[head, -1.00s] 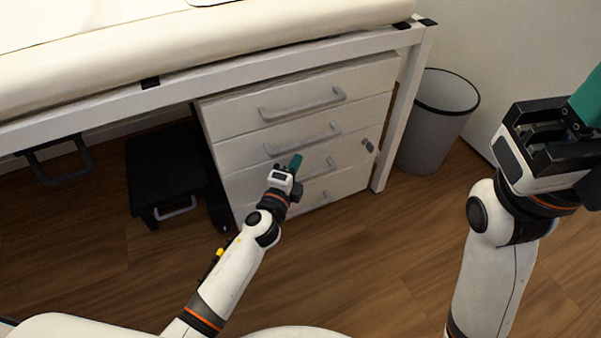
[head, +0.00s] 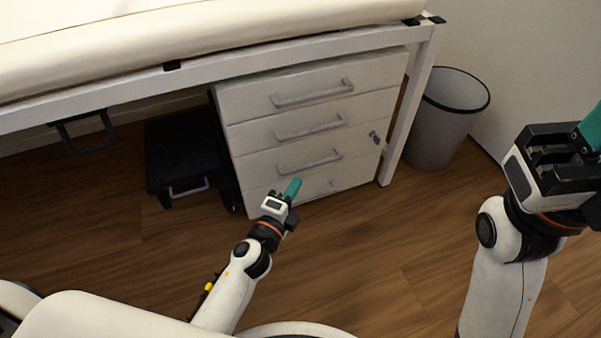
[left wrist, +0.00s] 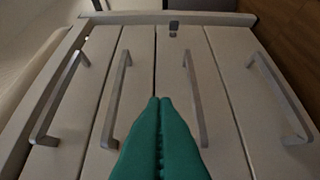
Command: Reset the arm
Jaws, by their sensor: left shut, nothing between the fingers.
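My left gripper (head: 292,188) has green fingers and is in front of the lower part of a white drawer cabinet (head: 240,104). Its fingers are shut together with nothing between them, as the left wrist view (left wrist: 160,108) shows. In that view the cabinet's grey handles (left wrist: 122,95) lie beyond the fingertips; I cannot tell how large the gap is. All the drawers look closed. My right gripper shows at the right edge of the head view, with its green fingers (head: 592,128) cut off by the frame, so its opening is hidden.
A padded cream bench (head: 250,30) on a white frame stands over the cabinet. A grey waste bin (head: 440,125) is right of the cabinet. A black step stool (head: 178,150) is to its left. The wooden floor (head: 370,255) between my arms is clear.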

